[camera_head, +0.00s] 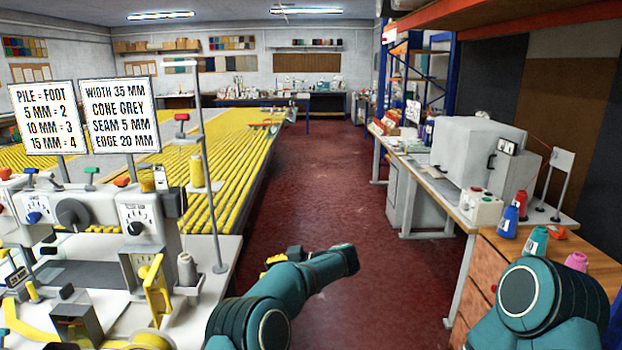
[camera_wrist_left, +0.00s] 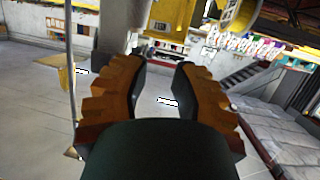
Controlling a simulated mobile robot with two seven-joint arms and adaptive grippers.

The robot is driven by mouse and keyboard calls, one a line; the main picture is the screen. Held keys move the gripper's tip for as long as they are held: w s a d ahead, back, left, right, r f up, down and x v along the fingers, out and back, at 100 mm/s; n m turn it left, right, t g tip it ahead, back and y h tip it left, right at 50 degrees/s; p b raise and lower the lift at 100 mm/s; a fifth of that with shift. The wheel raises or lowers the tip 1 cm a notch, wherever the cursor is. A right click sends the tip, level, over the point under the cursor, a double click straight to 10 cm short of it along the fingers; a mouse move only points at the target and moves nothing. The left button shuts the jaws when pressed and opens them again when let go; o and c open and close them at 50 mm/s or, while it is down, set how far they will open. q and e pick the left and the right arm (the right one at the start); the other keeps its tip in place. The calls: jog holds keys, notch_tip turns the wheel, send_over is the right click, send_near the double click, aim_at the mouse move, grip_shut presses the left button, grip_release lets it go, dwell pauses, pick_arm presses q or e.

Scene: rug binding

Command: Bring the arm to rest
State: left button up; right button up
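My left arm comes in from the bottom of the head view, over the table edge and the red floor. My left gripper (camera_head: 276,259) shows only in part, as yellow and dark pieces behind the teal forearm. In the left wrist view my left gripper (camera_wrist_left: 160,75) has its two orange-brown fingers apart, with dark pads and nothing held between them. Part of my right arm shows at the bottom right of the head view; its gripper is out of view.
A sewing machine (camera_head: 146,225) stands on the left table below two signs (camera_head: 120,115). Yellow-striped rug (camera_head: 240,150) covers the long table behind it. At right, a wooden drawer cabinet (camera_head: 488,262) holds blue, teal and pink spools. The red floor aisle (camera_head: 325,180) is clear.

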pick_arm(q)
jog(key=w+a+f+m+t+h, duration=0.3)
jog(key=w+a+f+m+t, duration=0.15)
jog(key=f+m+t, duration=0.35)
jog(key=s+f+m+t+h, duration=0.25)
jog(key=s+f+h, duration=0.25)
jog(key=f+h, duration=0.3)
jog(key=s+d+f+m+g+h, duration=0.1)
jog(key=s+f+g+h, duration=0.1)
jog(key=s, duration=1)
jog(key=s+d+f+m+g+h, duration=0.2)
jog(key=s+f+g, duration=0.3)
jog(key=s, duration=0.7)
jog(key=s+d+f+m+g+h, duration=0.1)
jog(key=s+f+g+h, duration=0.2)
jog(key=s, duration=0.9)
jog(key=shift+d+f+m+g, duration=0.25)
jog(key=shift+m+g, duration=0.1)
jog(key=shift+g, duration=0.2)
jog(key=shift+a, duration=0.1)
